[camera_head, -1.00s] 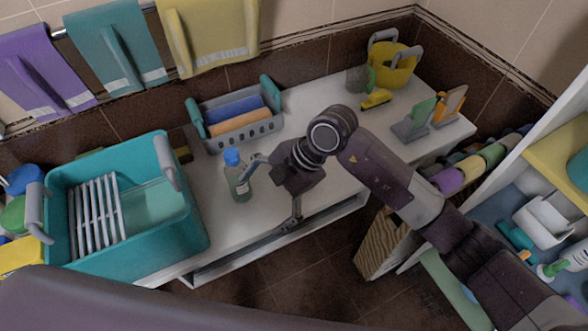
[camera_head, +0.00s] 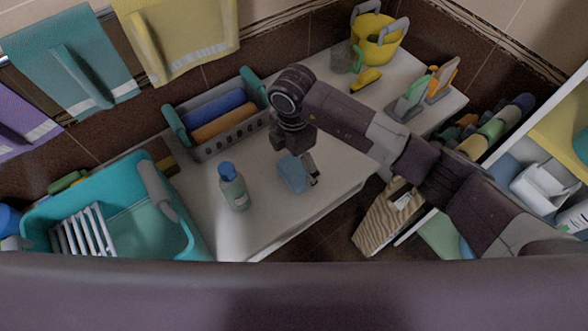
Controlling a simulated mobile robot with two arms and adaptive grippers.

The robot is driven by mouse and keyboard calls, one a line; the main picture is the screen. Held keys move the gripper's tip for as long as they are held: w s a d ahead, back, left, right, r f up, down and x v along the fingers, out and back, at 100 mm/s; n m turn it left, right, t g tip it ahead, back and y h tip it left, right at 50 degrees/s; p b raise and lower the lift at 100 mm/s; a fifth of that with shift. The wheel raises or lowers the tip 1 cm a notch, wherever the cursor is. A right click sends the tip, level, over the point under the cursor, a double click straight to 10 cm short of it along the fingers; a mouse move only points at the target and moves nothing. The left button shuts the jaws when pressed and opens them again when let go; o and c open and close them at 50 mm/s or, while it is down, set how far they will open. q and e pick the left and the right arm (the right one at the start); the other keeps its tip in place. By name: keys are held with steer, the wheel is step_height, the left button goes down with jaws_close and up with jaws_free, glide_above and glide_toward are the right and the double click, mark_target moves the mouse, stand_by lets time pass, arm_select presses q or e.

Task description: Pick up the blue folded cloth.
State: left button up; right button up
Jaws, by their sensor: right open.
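A darker blue folded cloth (camera_head: 215,106) lies in a grey basket (camera_head: 238,140) with teal handles, beside an orange one (camera_head: 223,124). A small light-blue block-like piece (camera_head: 292,174) rests on the white countertop (camera_head: 265,215); I cannot tell whether it is cloth or sponge. My right gripper (camera_head: 298,164) is open and points down at this piece, with one finger at its right side. The other finger is hard to make out. I cannot tell whether the gripper touches it. My left gripper is not in view.
A bottle with a blue cap (camera_head: 233,188) stands left of the light-blue piece. A teal tub (camera_head: 185,215) with a white rack is at left. A yellow bucket (camera_head: 376,40) and brushes (camera_head: 410,97) are at the back right. The countertop's front is clear.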

mark_target(293, 170)
step_height(293, 170, down, 4)
steer(key=shift+r+p, duration=0.1)
steer(key=shift+p, duration=0.35)
steer(key=shift+f, duration=0.2)
steer(key=c, duration=1.3)
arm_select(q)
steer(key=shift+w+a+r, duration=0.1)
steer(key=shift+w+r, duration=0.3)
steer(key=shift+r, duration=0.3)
arm_select(e)
steer(key=shift+o, duration=0.2)
arm_select(q)
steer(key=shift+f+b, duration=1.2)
steer(key=shift+b, duration=0.05)
arm_select(e)
step_height(293, 170, up, 20)
